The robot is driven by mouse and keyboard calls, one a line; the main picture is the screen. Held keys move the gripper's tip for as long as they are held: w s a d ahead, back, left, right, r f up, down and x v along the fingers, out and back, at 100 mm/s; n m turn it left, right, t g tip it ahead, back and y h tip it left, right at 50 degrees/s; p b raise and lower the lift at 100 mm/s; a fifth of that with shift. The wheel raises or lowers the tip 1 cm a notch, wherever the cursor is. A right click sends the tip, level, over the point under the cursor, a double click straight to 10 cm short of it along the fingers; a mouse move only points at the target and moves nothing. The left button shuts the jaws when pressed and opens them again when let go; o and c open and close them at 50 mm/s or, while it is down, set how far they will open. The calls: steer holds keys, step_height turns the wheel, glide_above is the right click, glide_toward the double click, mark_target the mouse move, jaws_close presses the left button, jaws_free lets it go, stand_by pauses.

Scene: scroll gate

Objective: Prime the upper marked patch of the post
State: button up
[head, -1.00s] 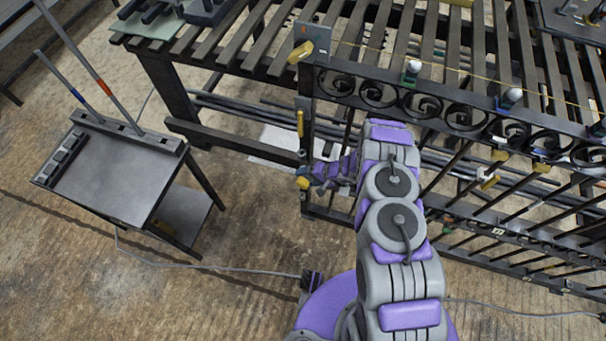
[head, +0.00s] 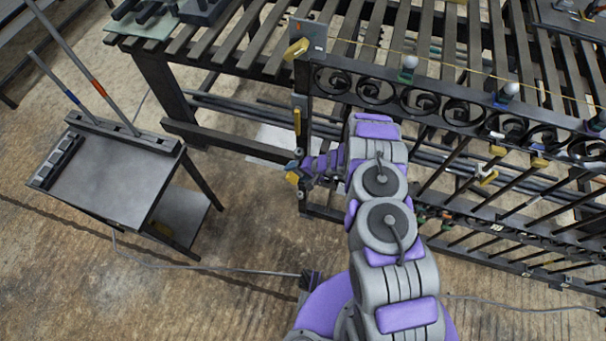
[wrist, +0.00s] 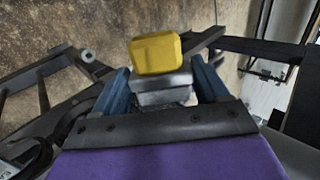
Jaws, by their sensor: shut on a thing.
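The dark upright post (head: 305,140) stands at the left end of the scroll gate. My gripper (head: 303,168) is beside the post, lower than these areas. In the wrist view its blue fingers (wrist: 162,85) are shut on a grey block with a yellow pad (wrist: 156,52). The yellow pad also shows at the gripper's tip in the head view (head: 292,177). My arm hides part of the gate.
The scroll gate (head: 420,95) and slatted bench (head: 240,40) fill the back and right. A yellow block (head: 296,48) is at the post's top. A small grey table (head: 105,180) with long rods stands left. Floor between table and post is clear except for a cable (head: 210,267).

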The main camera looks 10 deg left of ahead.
steer(key=shift+w+a+r, duration=0.2)
steer(key=shift+r, duration=0.45)
steer(key=shift+d+p, duration=0.5)
steer(key=shift+d, duration=0.05)
steer(key=d, duration=0.4)
steer(key=shift+s+d+r, duration=0.1)
steer(key=shift+s+r, duration=0.1)
steer(key=shift+s, duration=0.2)
steer(key=shift+s+a+f, duration=0.15)
steer(key=shift+a, duration=0.4)
steer(key=shift+s+a+f, duration=0.1)
steer(key=shift+a+f, duration=0.05)
steer(key=shift+a, duration=0.35)
steer(key=s+b, duration=0.1)
steer(key=s, duration=0.7)
steer(key=shift+s+a+b, duration=0.15)
steer(key=shift+s+b, duration=0.15)
